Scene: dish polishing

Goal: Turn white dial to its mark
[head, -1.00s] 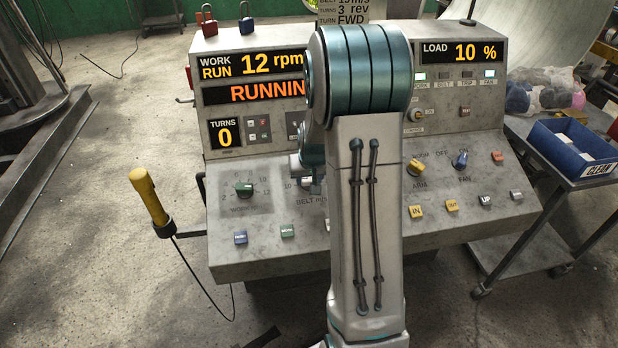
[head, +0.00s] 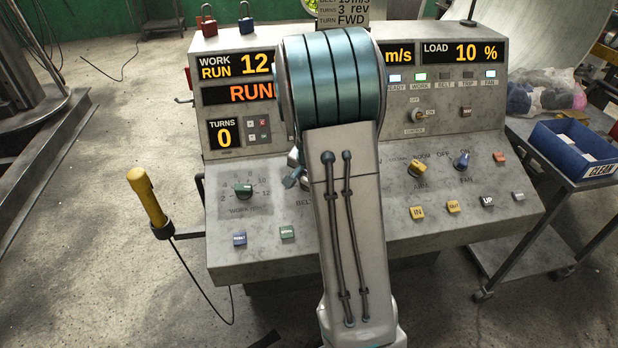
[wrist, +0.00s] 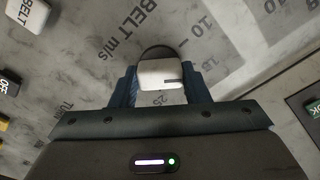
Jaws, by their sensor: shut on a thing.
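The white dial (wrist: 161,72) shows in the wrist view between the fingers of my gripper (wrist: 157,88), which is shut on it. In the head view my arm hides the dial and most of the belt scale. I cannot tell which mark the dial has to meet.
The sloped console (head: 265,258) holds a green work dial (head: 243,190), a yellow arm knob (head: 417,167), a blue fan knob (head: 461,160) and several push buttons. A yellow-handled pendant (head: 147,196) stands at the left. A blue bin (head: 572,150) sits on a cart at the right.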

